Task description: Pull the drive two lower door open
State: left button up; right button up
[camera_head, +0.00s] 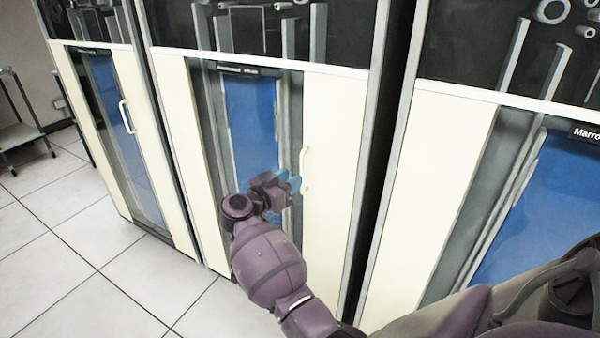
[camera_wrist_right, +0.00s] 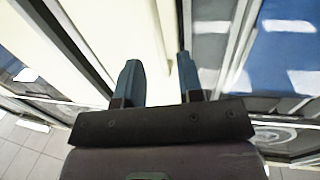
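The middle cabinet's lower door (camera_head: 334,130) has cream side panels and a blue-backed window, and looks shut. Its small dark label is too small to read, so I cannot confirm which drive it is. A cream vertical handle (camera_head: 304,170) sits on its right panel. My right gripper (camera_head: 289,184) is just left of this handle in the head view, its blue fingertips pointing toward the door. In the wrist view my right gripper (camera_wrist_right: 157,72) has its fingers apart, with the cream panel behind them; the handle is not clear there. My left gripper is not in view.
A similar cabinet with a handled lower door (camera_head: 125,117) stands at left. Another cabinet (camera_head: 430,170) stands close at right, its label partly cut off. A metal cart (camera_head: 20,133) is at far left. The tiled floor (camera_head: 75,240) is clear at lower left.

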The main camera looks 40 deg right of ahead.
aim_at(301, 193)
jog(key=shift+w+d+b, duration=0.15)
jog(key=shift+w+d, duration=0.05)
jog(key=shift+d, duration=0.65)
jog(key=shift+w+d+b, duration=0.1)
jog(key=shift+w+d, duration=0.05)
jog(key=shift+d, duration=0.7)
jog(key=shift+w+d+b, duration=0.15)
jog(key=shift+w+d, duration=0.05)
jog(key=shift+d, duration=0.65)
grip_shut()
